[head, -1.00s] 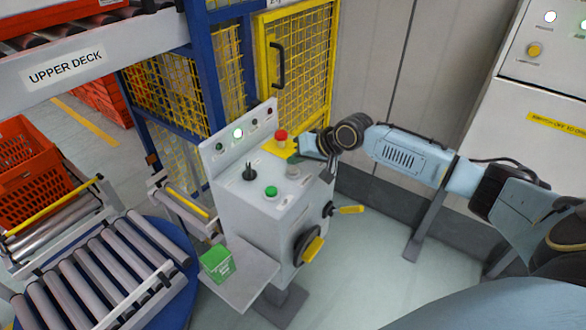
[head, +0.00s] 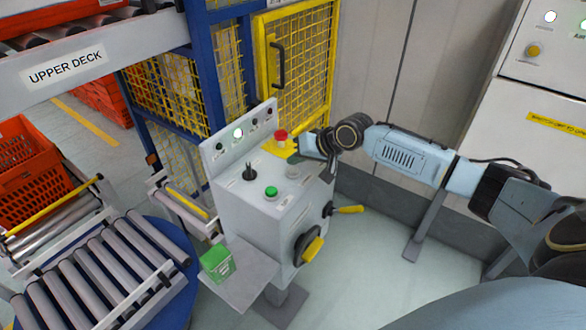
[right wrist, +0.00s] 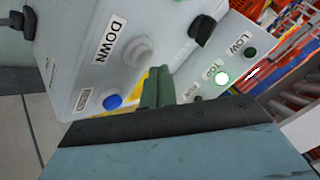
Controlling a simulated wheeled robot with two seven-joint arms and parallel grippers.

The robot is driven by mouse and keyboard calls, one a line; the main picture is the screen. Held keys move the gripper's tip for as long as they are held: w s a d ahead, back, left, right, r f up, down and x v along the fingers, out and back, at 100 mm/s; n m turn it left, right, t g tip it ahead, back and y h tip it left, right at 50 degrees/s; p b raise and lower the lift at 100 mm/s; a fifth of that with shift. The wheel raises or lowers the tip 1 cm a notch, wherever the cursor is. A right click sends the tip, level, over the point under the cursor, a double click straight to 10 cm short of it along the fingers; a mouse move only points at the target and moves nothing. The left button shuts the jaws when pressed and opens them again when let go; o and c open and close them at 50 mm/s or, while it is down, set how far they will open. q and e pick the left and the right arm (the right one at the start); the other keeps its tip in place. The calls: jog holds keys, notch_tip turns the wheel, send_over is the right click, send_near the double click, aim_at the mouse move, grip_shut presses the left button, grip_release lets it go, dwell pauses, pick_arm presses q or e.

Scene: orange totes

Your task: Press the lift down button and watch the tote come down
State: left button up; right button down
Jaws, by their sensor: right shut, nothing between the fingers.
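The grey control console (head: 262,205) stands in the middle of the head view. In the right wrist view the DOWN label (right wrist: 110,37) sits beside a pale grey round button (right wrist: 137,52), which also shows in the head view (head: 293,172). A blue button (right wrist: 112,102) is closer to my wrist. My right gripper (head: 298,148) is shut and empty, over the console's right edge near the red stop button (head: 281,135). In the wrist view its fingers (right wrist: 157,88) are beside the grey button, apparently not on it. The TOP lamp (right wrist: 222,78) is lit; the LOW lamp (right wrist: 250,53) is dark. My left gripper is out of view.
The console also has a green button (head: 271,192) and a black selector (head: 249,173). A yellow mesh cage (head: 305,65) stands behind it. Orange totes (head: 32,165) and rollers (head: 95,275) are at left. A green box (head: 216,263) sits on the console's side shelf.

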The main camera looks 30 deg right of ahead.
jog(key=shift+f, duration=0.45)
